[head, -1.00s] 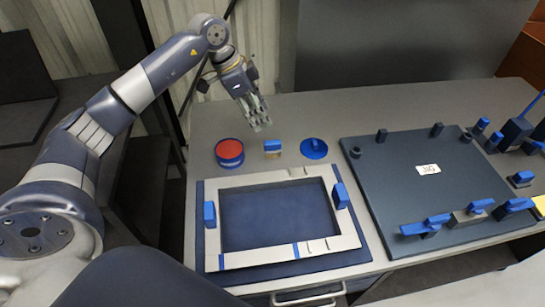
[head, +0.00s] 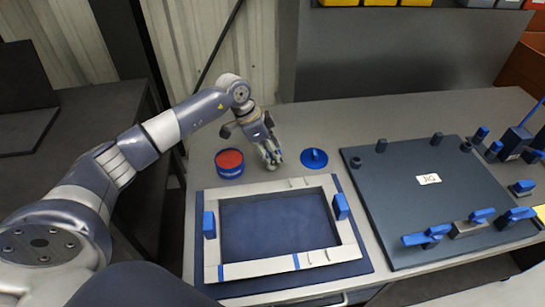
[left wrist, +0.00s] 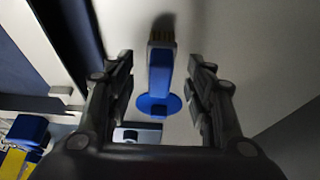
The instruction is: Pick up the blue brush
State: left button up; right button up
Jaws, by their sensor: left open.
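The blue brush (left wrist: 160,72) shows in the left wrist view, with a blue handle and tan bristles toward the top of the picture. It lies between the two spread fingers of my left gripper (left wrist: 160,58), with a gap on each side. In the head view, my left gripper (head: 272,160) is low over the bench, just right of the red-topped tin, and hides the brush. My right gripper is in neither view.
A blue tin with a red top (head: 229,165) stands left of the gripper. A blue disc with a knob (head: 314,158) lies right of it. A pale rectangular frame (head: 265,266) with blue clamps is in front. A dark JIG plate (head: 400,185) lies to the right.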

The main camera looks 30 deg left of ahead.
pick_arm(q)
jog(key=shift+f, duration=0.3)
jog(key=c, duration=1.1)
jog(key=shift+c, duration=0.2)
jog(key=shift+r, duration=0.1)
notch_tip(320, 180, up, 10)
jog(key=shift+b, duration=0.55)
jog(key=o, duration=0.5)
jog(key=c, duration=0.4)
